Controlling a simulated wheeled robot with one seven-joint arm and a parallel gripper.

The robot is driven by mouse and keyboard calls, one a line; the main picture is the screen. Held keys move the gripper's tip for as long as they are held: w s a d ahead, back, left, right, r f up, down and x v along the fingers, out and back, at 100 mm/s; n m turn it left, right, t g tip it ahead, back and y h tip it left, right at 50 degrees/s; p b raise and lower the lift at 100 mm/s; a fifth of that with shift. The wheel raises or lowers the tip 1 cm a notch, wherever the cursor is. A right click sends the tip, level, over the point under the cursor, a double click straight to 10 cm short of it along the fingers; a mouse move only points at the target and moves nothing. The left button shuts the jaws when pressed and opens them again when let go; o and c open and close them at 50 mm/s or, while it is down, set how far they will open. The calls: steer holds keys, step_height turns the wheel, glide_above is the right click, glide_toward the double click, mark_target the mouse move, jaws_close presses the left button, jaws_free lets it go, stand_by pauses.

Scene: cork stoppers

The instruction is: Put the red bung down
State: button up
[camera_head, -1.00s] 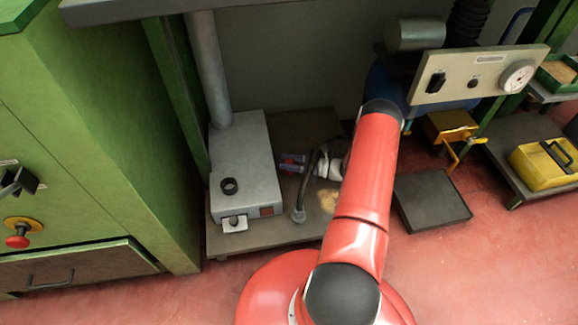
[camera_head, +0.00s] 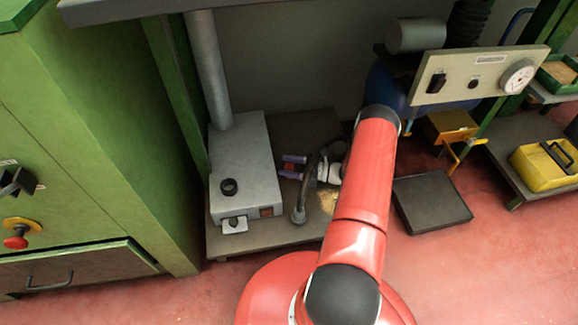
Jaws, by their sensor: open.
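My gripper (camera_head: 292,167) shows beside the right side of the grey metal box, low over the dark platform, with its purple fingers pointing left. The fingers stand apart, so it is open. A small red thing (camera_head: 290,168), which looks like the red bung, shows between the fingers. Whether it touches them or rests on the platform is too small to tell. My red arm and the dark hose hide part of the area to the right of the gripper.
The grey box (camera_head: 243,170) with a black ring (camera_head: 229,187) on top stands on the platform (camera_head: 262,240). A curved dark hose (camera_head: 303,190) rises close to my gripper. A black tray (camera_head: 432,201) and a yellow container (camera_head: 545,165) are to the right. The green cabinet (camera_head: 100,130) is at left.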

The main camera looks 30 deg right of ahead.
steer(key=v, duration=1.2)
